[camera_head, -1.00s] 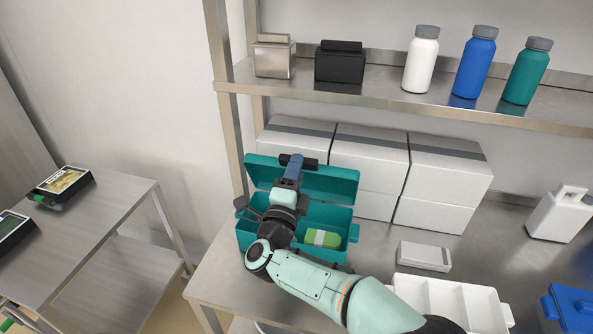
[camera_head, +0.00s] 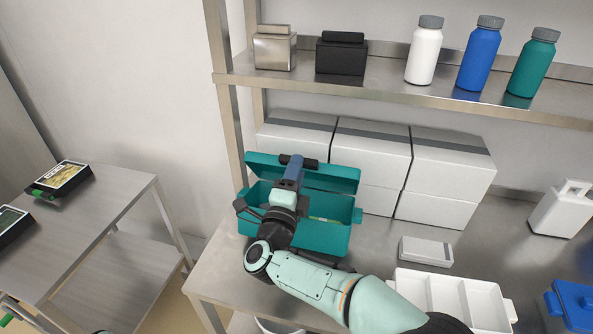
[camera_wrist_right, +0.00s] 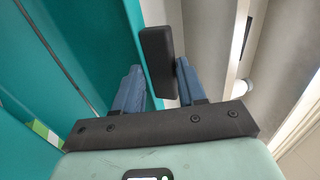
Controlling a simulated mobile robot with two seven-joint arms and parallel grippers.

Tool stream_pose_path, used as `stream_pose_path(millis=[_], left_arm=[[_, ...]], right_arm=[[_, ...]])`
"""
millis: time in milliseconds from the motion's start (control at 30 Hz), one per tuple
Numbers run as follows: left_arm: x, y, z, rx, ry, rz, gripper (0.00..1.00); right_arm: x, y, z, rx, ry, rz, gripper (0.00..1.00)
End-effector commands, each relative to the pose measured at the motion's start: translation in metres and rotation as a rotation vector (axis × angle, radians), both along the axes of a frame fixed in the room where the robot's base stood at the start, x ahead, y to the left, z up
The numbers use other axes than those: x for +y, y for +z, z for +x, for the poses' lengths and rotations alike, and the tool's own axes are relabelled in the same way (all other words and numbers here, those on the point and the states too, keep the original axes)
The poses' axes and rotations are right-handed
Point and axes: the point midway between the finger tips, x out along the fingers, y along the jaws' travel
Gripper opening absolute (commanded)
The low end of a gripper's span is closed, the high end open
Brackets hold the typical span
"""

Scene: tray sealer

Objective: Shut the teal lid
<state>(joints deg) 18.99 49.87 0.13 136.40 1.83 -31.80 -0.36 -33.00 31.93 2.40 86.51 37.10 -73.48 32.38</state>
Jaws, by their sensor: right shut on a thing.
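The teal lid (camera_head: 335,178) stands open, tilted up along the back of the teal box (camera_head: 325,238). The box is on the metal bench, its front partly behind my right arm. My right gripper (camera_head: 292,165) is at the lid's upper edge, shut on the black handle (camera_head: 312,162). In the right wrist view the blue fingers (camera_wrist_right: 155,85) stand on either side of the black handle (camera_wrist_right: 158,60), with the teal lid (camera_wrist_right: 90,45) at the left. A green and white item (camera_head: 322,220) inside the box is mostly hidden. My left gripper is not in view.
White cartons (camera_head: 372,150) are stacked right behind the lid. A small white box (camera_head: 426,251) and a white compartment tray (camera_head: 450,295) lie to the right. A shelf (camera_head: 400,92) with bottles runs above. A side table (camera_head: 85,225) stands at the left.

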Motion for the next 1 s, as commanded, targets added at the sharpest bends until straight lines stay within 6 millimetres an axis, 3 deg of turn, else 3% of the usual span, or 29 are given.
stream_pose_path(millis=[33, 467, 500, 533, 1000], left_arm=[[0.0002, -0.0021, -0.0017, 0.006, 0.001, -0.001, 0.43], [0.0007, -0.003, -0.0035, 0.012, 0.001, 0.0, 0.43], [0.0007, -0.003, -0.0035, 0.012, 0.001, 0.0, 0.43], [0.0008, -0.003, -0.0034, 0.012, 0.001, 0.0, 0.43], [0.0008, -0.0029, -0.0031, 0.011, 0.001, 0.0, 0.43]], right_arm=[[0.0015, -0.0089, 0.0002, 0.018, 0.004, -0.003, 0.0], [0.0028, -0.0083, -0.0013, 0.017, 0.005, -0.002, 0.0], [0.0029, -0.0082, -0.0013, 0.016, 0.006, -0.002, 0.5], [0.0031, -0.0082, -0.0013, 0.017, 0.005, -0.002, 0.58], [0.0009, -0.0069, -0.0011, 0.013, 0.001, 0.0, 0.58]])
